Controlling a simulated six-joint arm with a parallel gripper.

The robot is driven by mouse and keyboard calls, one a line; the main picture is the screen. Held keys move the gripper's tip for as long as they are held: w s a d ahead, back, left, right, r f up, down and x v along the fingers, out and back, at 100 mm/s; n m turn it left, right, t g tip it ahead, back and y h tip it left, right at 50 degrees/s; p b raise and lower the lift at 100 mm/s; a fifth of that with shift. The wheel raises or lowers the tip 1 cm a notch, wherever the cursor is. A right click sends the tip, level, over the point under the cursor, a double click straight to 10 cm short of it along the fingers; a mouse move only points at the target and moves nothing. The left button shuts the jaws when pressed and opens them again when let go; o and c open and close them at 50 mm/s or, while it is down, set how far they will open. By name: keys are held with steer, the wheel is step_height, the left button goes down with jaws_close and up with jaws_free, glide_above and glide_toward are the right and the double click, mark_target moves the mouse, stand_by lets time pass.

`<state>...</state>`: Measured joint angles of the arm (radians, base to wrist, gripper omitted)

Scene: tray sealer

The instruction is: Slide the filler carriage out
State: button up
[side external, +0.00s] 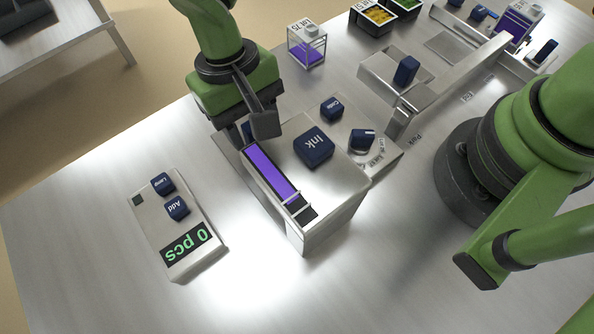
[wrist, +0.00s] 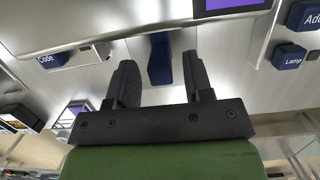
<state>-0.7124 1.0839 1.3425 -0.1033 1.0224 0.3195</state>
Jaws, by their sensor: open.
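My gripper (side external: 262,120) is open at the far end of a grey metal box (side external: 335,200) with a purple window and a large blue Ink button. A blue block-like handle (wrist: 160,60) shows between my two open fingers (wrist: 160,84) in the wrist view, with a gap on each side. In the side view the handle (side external: 247,131) is mostly hidden behind my fingers. No part carries a readable filler carriage label, so I cannot tell for certain which part it is. Another metal unit with a blue knob (side external: 406,70) stands at the upper right.
A counter reading 0 pcs (side external: 186,243), with Lamp and Add buttons, lies left of the box. A Code button (side external: 331,108) and a dial (side external: 362,140) sit behind it. A clear container with purple contents (side external: 307,48) stands farther back. The table's front is clear.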

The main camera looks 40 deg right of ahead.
steer(key=shift+r, duration=2.6)
steer(key=shift+w+d+r, duration=0.1)
steer(key=shift+d+r, duration=0.05)
steer(key=shift+r, duration=0.2)
steer(key=d+r+m+t+y, duration=0.2)
steer(key=d+r+t+y, duration=0.15)
steer(key=d+r, duration=1.15)
steer(key=s+d+r+m+t, duration=0.1)
steer(key=s+d+r+t, duration=0.1)
steer(key=s, duration=0.4)
steer(key=s+d+r+m+t+h, duration=0.1)
steer(key=s+d+r+t, duration=0.2)
steer(key=s+d+t, duration=0.1)
steer(key=shift+s+d+r, duration=0.15)
steer(key=shift+s+d, duration=0.6)
steer(key=shift+s, duration=0.3)
steer(key=shift+h, duration=0.25)
